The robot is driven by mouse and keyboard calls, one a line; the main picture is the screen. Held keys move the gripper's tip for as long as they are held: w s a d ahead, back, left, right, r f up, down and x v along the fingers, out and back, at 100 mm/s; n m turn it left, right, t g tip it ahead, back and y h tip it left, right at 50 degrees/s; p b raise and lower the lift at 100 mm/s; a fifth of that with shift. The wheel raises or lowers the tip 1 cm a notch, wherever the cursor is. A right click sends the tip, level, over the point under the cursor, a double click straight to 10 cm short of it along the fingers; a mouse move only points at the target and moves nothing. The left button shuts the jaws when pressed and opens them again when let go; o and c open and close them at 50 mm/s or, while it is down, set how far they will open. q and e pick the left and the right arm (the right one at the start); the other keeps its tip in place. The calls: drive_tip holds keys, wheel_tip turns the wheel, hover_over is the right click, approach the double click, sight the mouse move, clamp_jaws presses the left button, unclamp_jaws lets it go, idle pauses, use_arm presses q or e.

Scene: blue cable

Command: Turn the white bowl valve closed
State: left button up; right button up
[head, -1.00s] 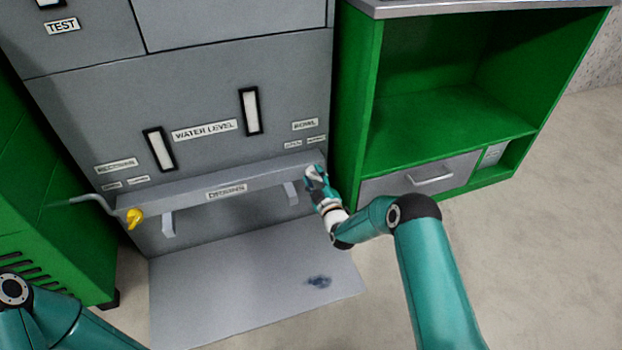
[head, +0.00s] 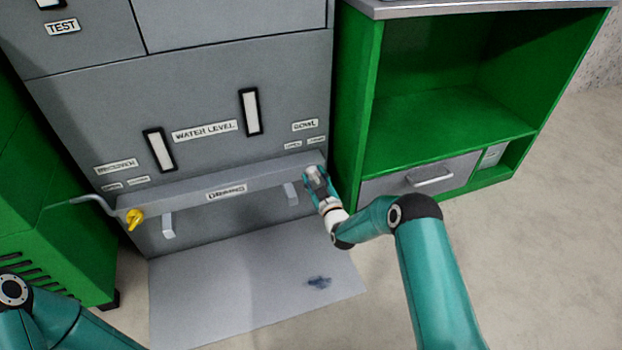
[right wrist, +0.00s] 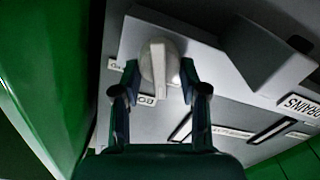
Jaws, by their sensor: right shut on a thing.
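The white bowl valve (right wrist: 170,50) is a round knob with a raised bar handle, on the right end of the drains ledge (head: 262,180). In the right wrist view the bar runs up and down the picture between my fingers. My right gripper (right wrist: 160,76) is shut on the knob, one finger on each side. In the head view my right gripper (head: 314,176) is at the ledge's right end and hides most of the valve. My left gripper is out of view; only part of the left arm shows at the lower left.
A yellow valve (head: 134,217) is on the ledge's left end, near a bent grey pipe (head: 92,202). A green cabinet (head: 350,130) stands close to the right of my right gripper. A grey plate (head: 230,290) lies on the floor below the ledge.

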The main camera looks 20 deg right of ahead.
drive_tip(key=m, duration=0.6)
drive_tip(key=shift+s+d+f, duration=0.1)
drive_tip(key=shift+f, duration=0.25)
drive_tip(key=m, duration=0.7)
drive_tip(key=shift+d+f, duration=0.15)
drive_tip(key=shift+m, duration=0.3)
drive_tip(key=o, duration=1)
drive_tip(key=shift+o, duration=0.7)
drive_tip(key=shift+d+r, duration=0.1)
drive_tip(key=shift+r, duration=0.1)
drive_tip(key=s, duration=1.2)
drive_tip(key=shift+d, duration=0.2)
